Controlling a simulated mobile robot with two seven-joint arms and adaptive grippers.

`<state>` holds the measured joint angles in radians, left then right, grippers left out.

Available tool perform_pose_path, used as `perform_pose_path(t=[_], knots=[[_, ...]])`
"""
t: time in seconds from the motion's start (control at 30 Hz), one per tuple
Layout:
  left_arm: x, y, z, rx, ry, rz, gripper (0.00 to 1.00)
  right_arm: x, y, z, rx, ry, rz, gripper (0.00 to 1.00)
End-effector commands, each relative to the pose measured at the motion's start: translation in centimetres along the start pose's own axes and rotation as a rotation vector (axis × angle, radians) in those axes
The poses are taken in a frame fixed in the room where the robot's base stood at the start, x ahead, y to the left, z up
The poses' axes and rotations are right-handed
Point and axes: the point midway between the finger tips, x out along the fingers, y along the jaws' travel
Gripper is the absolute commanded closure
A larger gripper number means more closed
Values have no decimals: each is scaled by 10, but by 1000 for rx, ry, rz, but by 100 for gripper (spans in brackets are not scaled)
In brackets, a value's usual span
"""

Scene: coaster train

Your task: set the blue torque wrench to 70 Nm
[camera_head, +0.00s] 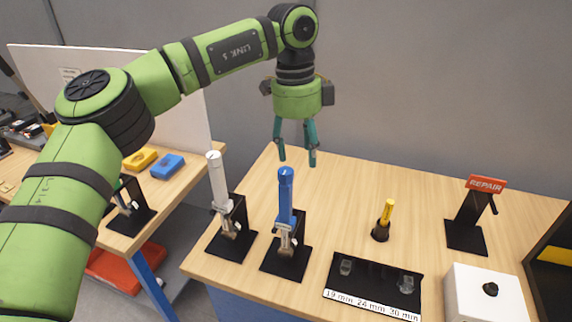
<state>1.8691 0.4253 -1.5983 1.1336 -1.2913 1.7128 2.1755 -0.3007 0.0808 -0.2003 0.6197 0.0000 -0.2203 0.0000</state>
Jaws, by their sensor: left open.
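The blue torque wrench (285,200) stands upright, handle up, in a black holder (288,262) on the wooden table. Any scale or setting on it is too small to read. My left gripper (297,160) points down above and a little to the right of the blue wrench's top. Its two teal fingers are open, with nothing between them. It looks apart from the wrench, though the depth gap is hard to judge. My right gripper is not in view.
A white torque wrench (217,182) stands in a similar holder left of the blue one. Right are a socket tray (372,291) marked 19, 24 and 30 mm, a yellow-handled tool (386,216), a REPAIR stand (467,236) and a white box (485,300). The table's back middle is clear.

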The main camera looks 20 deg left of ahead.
Motion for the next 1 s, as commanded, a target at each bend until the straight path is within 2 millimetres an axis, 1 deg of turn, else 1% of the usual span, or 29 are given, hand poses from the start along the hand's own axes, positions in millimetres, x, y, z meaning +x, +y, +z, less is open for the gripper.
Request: perform_pose_path(t=[0.03,0.07,0.1,0.17,0.27,0.4,0.6,0.73,0.97,1.0], knots=[[-12,1,13,-44,-42,-1,45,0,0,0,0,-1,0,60],[-16,2,19,-66,-62,0,45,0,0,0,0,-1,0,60],[-19,3,25,-86,-81,2,45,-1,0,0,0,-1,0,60],[-19,4,29,-102,-94,4,45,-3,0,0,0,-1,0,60],[-8,5,32,-105,-98,8,45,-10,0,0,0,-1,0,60],[13,5,33,-103,-96,8,45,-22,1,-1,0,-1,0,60],[38,5,34,-101,-94,6,45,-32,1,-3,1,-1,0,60],[46,5,35,-101,-93,5,45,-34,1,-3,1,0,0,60],[48,5,34,-100,-92,4,45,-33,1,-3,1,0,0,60],[48,5,34,-100,-92,4,57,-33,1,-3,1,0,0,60]])
